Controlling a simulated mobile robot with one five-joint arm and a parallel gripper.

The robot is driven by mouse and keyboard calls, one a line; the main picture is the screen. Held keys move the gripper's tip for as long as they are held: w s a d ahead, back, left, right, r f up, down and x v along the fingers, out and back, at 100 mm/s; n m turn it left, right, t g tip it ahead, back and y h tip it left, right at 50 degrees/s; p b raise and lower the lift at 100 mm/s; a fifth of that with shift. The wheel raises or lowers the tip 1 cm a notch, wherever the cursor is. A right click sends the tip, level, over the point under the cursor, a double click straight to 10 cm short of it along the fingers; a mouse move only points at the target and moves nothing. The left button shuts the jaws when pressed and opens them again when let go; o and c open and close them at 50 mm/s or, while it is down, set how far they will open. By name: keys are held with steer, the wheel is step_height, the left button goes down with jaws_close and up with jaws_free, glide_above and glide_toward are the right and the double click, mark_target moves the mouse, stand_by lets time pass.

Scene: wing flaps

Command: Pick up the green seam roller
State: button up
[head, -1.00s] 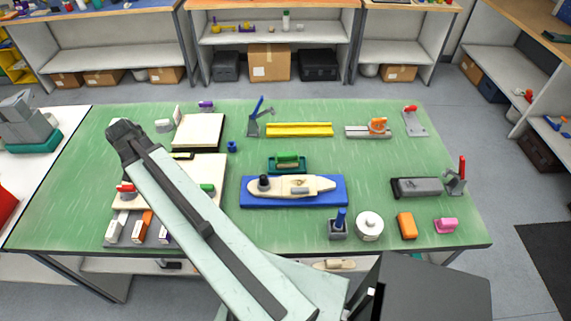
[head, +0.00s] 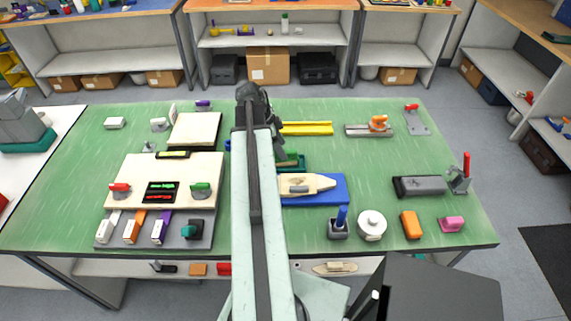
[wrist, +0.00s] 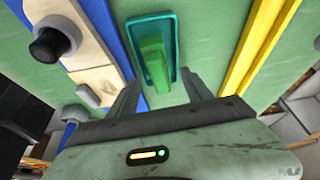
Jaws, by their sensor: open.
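The green seam roller, seen as a green block-like handle (wrist: 155,68), sits in a shallow teal tray (wrist: 134,34) in the wrist view. In the head view, the roller (head: 291,158) and its tray (head: 304,164) show just right of my arm, which partly covers them. My gripper (wrist: 162,86) is open and empty. Its two fingers stand apart on either side of the tray's near end, with the roller ahead between them. Whether the fingers are level with the roller is hard to tell. The gripper itself is hidden or unclear in the head view.
A pale board (head: 135,180) with red and green clamps stands left. Green bench top (head: 375,160) is free right of the tray.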

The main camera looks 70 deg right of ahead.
mark_target(286, 151)
steer(key=b+x, duration=0.5)
steer(key=shift+a+f, duration=0.1)
steer(key=shift+f, duration=0.1)
steer(key=shift+r, duration=0.2)
jaws_close()
step_height(286, 151, up, 10)
steer(key=p, duration=1)
steer(key=shift+r+p, duration=0.15)
steer(key=shift+p, duration=0.2)
